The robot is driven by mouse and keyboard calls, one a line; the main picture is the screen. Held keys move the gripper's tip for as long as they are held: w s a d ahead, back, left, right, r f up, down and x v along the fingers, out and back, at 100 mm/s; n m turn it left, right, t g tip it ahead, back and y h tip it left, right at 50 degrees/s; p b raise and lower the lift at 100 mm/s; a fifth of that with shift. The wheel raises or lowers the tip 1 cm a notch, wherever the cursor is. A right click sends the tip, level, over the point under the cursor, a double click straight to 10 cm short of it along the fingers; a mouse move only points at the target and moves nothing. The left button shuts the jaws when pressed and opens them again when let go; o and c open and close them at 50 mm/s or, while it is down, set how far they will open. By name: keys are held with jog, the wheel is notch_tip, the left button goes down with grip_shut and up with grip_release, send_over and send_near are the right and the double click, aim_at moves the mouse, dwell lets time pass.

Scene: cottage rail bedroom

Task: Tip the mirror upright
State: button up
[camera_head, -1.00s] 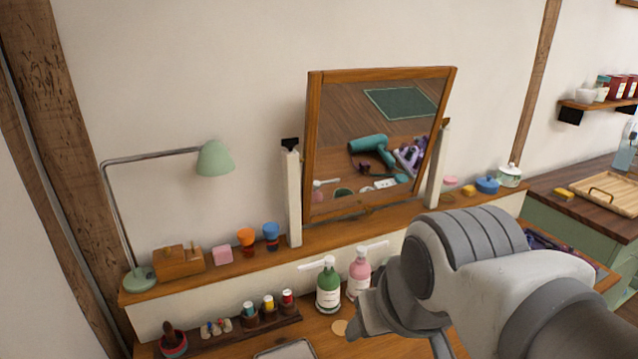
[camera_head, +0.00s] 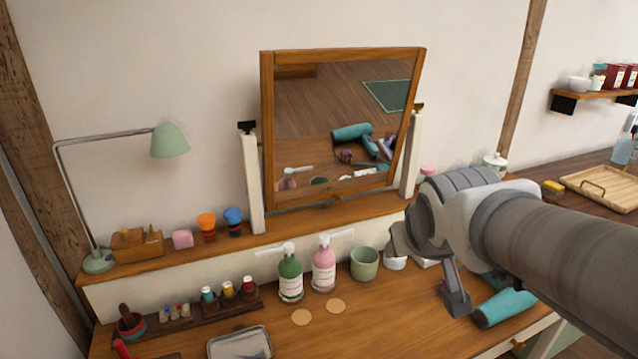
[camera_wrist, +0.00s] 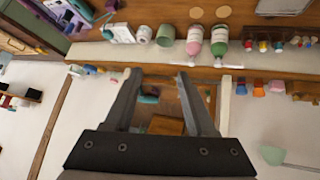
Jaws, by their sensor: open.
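The mirror (camera_head: 268,150) has a wooden frame and hangs between two pale posts, left (camera_head: 252,185) and right (camera_head: 411,155), on the dressing table's raised shelf. It sits tilted against the posts, its top edge looking wider than its bottom edge. Its glass reflects the floor, a green rug and tabletop items. My gripper (camera_head: 428,274) is open and empty, in front of and below the mirror's right side, apart from it. In the wrist view the picture is upside down; my gripper (camera_wrist: 158,75) shows both fingers spread, with part of the mirror (camera_wrist: 165,126) behind them.
A green pump bottle (camera_head: 290,278), a pink pump bottle (camera_head: 324,268) and a green cup (camera_head: 364,263) stand below the mirror. A teal hair dryer (camera_head: 503,308) lies under my arm. A lamp (camera_head: 170,141) and small cups occupy the shelf's left. Air before the glass is clear.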

jog(key=w+d+f+n+t+b, duration=0.15)
jog(key=w+f, duration=0.25)
jog(key=w, duration=0.4)
jog(key=w+f+n+t+b, duration=0.1)
jog(key=w+f+t+b, duration=0.15)
jog(key=w, duration=0.65)
jog(key=t+y+b, duration=0.5)
jog(key=y+b, duration=0.1)
jog(key=y, duration=0.1)
send_near(339, 200)
jog(key=shift+n, duration=0.35)
jog(key=b+x, duration=0.1)
jog(key=x, duration=0.7)
jog(key=shift+w, duration=0.1)
jog(key=shift+f, duration=0.1)
grip_shut()
